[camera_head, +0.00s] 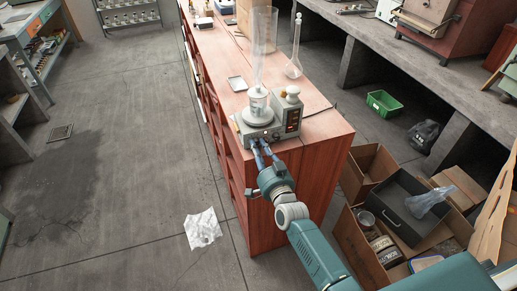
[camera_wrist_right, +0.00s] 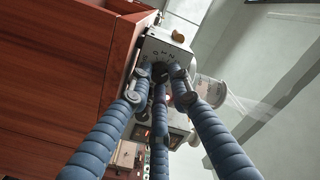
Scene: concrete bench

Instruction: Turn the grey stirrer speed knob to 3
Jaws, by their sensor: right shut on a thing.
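The magnetic stirrer (camera_head: 286,131) stands at the near end of the red-brown wooden bench, with a glass beaker (camera_head: 258,104) on its plate. My right gripper (camera_head: 262,145) reaches up to the stirrer's front face. In the right wrist view the stirrer's pale front panel (camera_wrist_right: 169,48) shows, and my blue fingers (camera_wrist_right: 160,77) are closed around the dark-looking speed knob (camera_wrist_right: 159,70). The fingertips hide much of the knob. Small marks show around it, but the number it points to is too small to read. My left gripper is not in view.
A white dish (camera_head: 237,84) lies on the bench. Cardboard boxes (camera_head: 368,165) and a dark grey crate (camera_head: 398,207) sit right of the bench. Crumpled paper (camera_head: 202,229) lies on the open floor left.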

